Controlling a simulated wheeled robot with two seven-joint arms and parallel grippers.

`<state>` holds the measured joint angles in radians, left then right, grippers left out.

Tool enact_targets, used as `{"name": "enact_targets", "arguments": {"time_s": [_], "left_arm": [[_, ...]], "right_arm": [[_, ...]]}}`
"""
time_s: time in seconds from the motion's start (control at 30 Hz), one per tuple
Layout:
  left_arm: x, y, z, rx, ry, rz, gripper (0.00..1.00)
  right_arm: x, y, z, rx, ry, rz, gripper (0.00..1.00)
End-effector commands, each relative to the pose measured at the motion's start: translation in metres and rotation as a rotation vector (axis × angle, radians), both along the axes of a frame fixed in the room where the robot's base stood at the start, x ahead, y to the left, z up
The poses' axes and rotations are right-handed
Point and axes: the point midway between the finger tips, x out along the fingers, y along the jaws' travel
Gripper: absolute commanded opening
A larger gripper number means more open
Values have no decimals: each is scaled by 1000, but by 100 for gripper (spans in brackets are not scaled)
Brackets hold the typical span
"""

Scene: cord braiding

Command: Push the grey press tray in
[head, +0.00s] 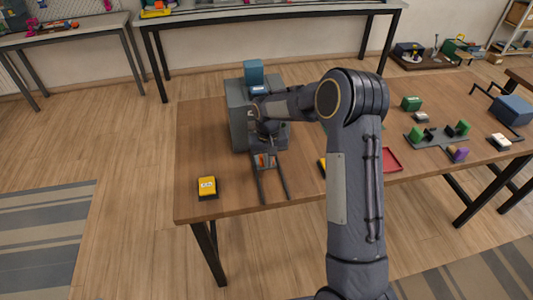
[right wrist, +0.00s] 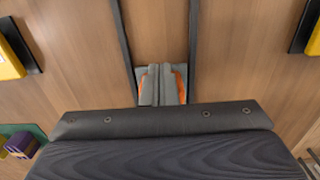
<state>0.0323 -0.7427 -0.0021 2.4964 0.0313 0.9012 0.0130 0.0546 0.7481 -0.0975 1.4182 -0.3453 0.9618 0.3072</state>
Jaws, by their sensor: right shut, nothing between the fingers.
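The grey press (head: 238,115) with a blue top (head: 254,73) stands on the wooden table, left of my right arm. Two dark rails (head: 281,185) run from it toward the near table edge. The small grey press tray (head: 271,160) sits between the rails at the press's front, with an orange piece (head: 262,160) on it. My right gripper (right wrist: 159,85) is shut and empty, at the tray; its fingers cover the middle of the orange piece in the right wrist view. Whether the fingers touch the tray I cannot tell. My left gripper is not in view.
A yellow block (head: 207,186) on a dark base lies left of the rails. Another yellow block (head: 322,167) is partly behind my right arm. A red tray (head: 391,160), a green fixture (head: 437,137) and a blue box (head: 514,109) are to the right. The table's front left is mostly clear.

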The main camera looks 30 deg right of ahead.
Motion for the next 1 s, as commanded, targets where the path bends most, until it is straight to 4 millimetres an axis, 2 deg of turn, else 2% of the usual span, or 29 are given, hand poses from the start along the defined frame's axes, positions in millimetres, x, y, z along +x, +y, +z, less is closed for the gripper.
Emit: {"name": "enact_targets", "arguments": {"time_s": [0.07, 1.0], "left_arm": [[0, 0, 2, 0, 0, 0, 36], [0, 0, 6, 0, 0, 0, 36]], "right_arm": [[7, -2, 1, 0, -2, -1, 0], [21, -5, 1, 1, -2, -2, 0]]}}
